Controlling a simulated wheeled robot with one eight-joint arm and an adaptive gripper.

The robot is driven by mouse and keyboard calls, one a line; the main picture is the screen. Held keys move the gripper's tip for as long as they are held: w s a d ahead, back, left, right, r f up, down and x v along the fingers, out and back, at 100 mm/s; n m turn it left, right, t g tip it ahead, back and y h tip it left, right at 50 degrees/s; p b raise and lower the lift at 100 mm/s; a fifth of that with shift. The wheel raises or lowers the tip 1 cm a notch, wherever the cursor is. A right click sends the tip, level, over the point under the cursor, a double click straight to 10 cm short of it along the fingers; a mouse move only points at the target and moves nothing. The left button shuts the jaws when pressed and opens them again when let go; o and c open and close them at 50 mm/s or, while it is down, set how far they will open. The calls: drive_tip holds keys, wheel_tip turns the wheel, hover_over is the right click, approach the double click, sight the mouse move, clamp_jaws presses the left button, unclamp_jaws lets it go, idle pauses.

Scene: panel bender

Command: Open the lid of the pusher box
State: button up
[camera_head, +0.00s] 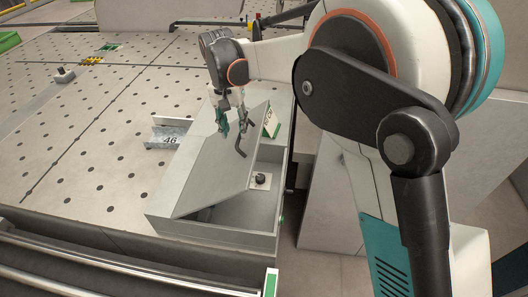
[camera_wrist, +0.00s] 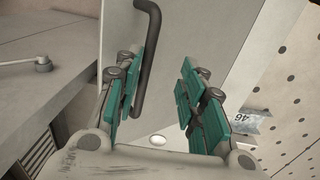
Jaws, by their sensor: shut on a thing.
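The pusher box (camera_head: 262,230) is a grey metal box on the table's near right corner. Its lid (camera_head: 215,160) stands tilted up, leaving the right and front of the box open. A dark bent handle (camera_head: 241,142) sits on the lid; in the wrist view the handle (camera_wrist: 149,50) runs down between the fingers, close to the left one. Inside the box a small dark knob on a light plate (camera_head: 261,180) shows.
A metal bracket marked 46 (camera_head: 168,138) stands just left of the box. The perforated table (camera_head: 95,150) is mostly clear to the left. A roller rail (camera_head: 110,265) runs along the front edge. A green-and-white label piece (camera_head: 271,122) is behind the handle.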

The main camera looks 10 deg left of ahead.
drive_tip(key=d+f, duration=0.8)
drive_tip(key=f, duration=0.1)
drive_tip(key=shift+w+d+b, duration=0.3)
drive_tip(key=shift+w+b, duration=0.05)
drive_tip(key=shift+f, duration=0.2)
